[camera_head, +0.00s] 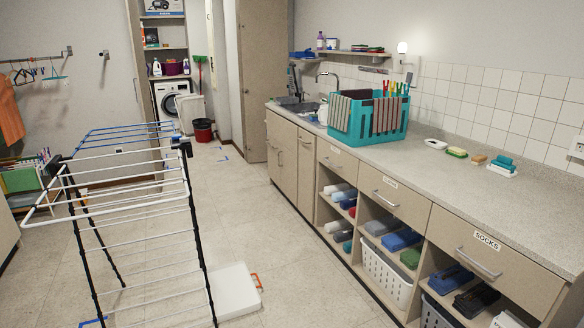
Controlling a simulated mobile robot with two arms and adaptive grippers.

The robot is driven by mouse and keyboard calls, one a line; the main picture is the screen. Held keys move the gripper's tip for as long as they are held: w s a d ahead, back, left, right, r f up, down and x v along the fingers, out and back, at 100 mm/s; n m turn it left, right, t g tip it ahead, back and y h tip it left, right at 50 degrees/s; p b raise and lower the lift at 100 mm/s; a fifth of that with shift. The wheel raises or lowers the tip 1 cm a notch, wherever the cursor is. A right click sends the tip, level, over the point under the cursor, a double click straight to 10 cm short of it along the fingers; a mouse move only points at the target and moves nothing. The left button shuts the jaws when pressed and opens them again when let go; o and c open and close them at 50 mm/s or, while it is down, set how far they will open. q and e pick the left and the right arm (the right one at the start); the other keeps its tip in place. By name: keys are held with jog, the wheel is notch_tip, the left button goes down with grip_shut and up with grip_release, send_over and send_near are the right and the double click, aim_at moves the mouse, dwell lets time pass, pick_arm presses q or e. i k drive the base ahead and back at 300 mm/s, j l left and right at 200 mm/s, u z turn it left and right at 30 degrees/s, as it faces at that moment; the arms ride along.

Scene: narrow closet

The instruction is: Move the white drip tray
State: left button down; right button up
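A flat white tray (238,291), which looks like the drip tray, lies on the floor at the lower middle of the head view. An orange handle (256,281) shows at its right edge. The drying rack (120,195), with white rails and dark legs, stands over its left side, and a rack leg crosses in front of it. The tray's left part is partly hidden by the rack. Neither of my grippers is in view.
A long counter with drawers and open shelves (420,190) runs along the right. A teal basket (380,118) stands on it. The floor (310,275) between tray and counter is clear. A red bucket (203,130) and washing machine (170,95) stand at the back.

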aim_at(234, 293)
jog(key=i, duration=2.15)
jog(key=i+u, duration=0.25)
jog(key=i, duration=0.45)
jog(key=i+l+u, duration=0.2)
jog(key=i, duration=0.5)
jog(key=j, duration=0.1)
